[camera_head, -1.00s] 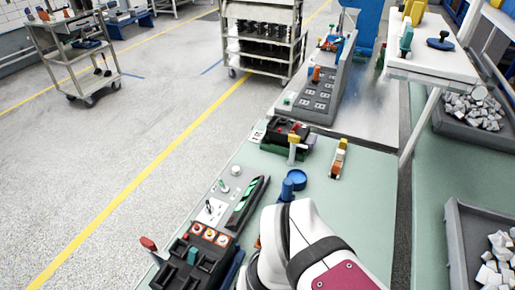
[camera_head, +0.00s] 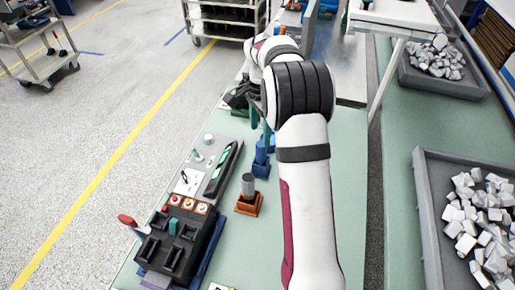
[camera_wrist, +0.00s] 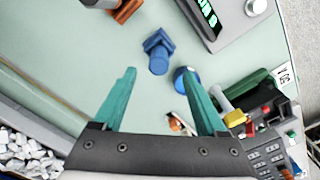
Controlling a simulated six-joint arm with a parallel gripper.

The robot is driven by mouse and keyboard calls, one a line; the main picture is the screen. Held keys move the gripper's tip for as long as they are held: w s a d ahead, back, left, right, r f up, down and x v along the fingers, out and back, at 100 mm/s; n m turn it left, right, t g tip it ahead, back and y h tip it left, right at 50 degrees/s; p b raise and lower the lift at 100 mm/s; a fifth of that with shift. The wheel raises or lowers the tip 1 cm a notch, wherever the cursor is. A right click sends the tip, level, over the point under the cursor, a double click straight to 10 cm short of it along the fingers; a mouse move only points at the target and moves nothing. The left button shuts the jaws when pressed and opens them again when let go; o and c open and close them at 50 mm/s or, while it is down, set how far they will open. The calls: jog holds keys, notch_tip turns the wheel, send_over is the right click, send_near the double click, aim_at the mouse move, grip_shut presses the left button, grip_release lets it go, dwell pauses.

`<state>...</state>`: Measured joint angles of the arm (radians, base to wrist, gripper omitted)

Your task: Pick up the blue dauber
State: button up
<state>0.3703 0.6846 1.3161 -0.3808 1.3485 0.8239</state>
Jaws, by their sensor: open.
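The blue dauber (camera_head: 261,164), a blue cylinder on a squarish base, stands on the pale green bench top, partly hidden by my arm in the head view. In the wrist view the dauber (camera_wrist: 158,50) lies just beyond the fingertips, roughly centred between them. A round blue dish (camera_wrist: 184,78) is close beside it, near the right fingertip. My gripper (camera_wrist: 158,74) is open, its two teal fingers wide apart with nothing between them. In the head view my gripper (camera_head: 260,124) hangs above the bench, just beyond the dauber.
An orange-based piece with a grey cylinder (camera_head: 249,196) stands nearer. A dark breaker unit (camera_head: 178,243) and a grey meter with green display (camera_head: 223,170) are to the left. A grey bin of pale pieces (camera_head: 433,250) is at right. Bench between is mostly clear.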

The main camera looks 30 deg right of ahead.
aim_at(261, 143)
notch_tip(261, 143, down, 8)
jog(key=shift+s+d+f, duration=0.1)
grip_shut()
dwell(0.4)
